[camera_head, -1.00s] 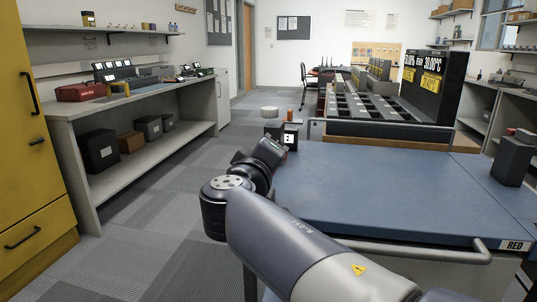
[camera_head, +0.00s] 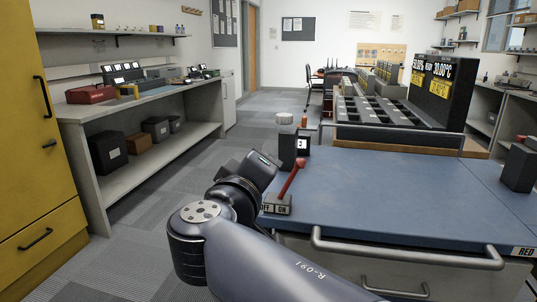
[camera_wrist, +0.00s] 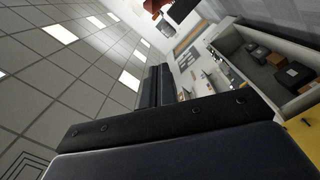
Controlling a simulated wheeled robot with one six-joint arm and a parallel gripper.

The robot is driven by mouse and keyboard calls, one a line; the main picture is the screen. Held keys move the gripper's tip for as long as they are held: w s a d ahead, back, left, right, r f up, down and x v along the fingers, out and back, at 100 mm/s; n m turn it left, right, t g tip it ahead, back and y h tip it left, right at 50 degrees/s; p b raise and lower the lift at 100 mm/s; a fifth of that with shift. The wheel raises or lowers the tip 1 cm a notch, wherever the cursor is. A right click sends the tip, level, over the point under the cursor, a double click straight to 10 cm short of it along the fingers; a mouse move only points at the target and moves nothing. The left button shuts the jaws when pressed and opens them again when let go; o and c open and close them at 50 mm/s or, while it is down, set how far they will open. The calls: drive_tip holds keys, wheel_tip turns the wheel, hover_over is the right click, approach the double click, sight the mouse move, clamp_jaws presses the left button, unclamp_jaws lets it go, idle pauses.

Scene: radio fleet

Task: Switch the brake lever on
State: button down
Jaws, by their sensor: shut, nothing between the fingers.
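The brake lever (camera_head: 291,179) is a red handle on a small grey base at the near left edge of the blue worktop (camera_head: 375,190). The base carries OFF on the left, partly hidden by my arm, and ON on the right. The handle leans up and to the right, toward the ON side. My gripper (camera_wrist: 158,76) shows in the wrist view with its dark fingers together and nothing between them. In the head view my wrist is just left of the lever, with a visible gap to the handle; the fingertips are not clear there.
A dark box with a white label (camera_head: 302,145) stands behind the lever. A rail (camera_head: 405,255) runs along the worktop's front. A sorting rack with a display (camera_head: 436,82) is at the back, and a dark block (camera_head: 517,167) stands at right. The worktop's middle is clear.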

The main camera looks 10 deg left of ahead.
drive_tip(key=shift+s+a, duration=0.15)
drive_tip(key=shift+s, duration=0.85)
